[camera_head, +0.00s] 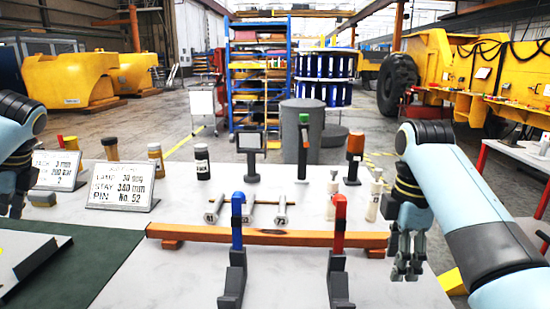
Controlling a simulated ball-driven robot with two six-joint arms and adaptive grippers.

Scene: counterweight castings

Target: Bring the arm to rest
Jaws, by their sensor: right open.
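My right arm (470,215) comes in from the right edge. Its gripper (405,272) points down, open with nothing between the fingers, near the table's right edge, just right of the orange-brown beam's end. My left gripper (12,208) is at the far left edge, partly cut off by the frame, and its fingers are too unclear to judge. The orange-brown beam (285,238) lies across the grey-white table (190,270) on short feet. A blue upright clamp (237,225) and a red upright clamp (339,228) stand in front of it.
Metal bolts (250,208) lie behind the beam. A sign (122,186) and jars (203,162) stand at left. A green-topped tool (304,145), an orange-topped one (354,155) and white bottles (373,202) stand behind. A dark green mat (75,270) covers the front left.

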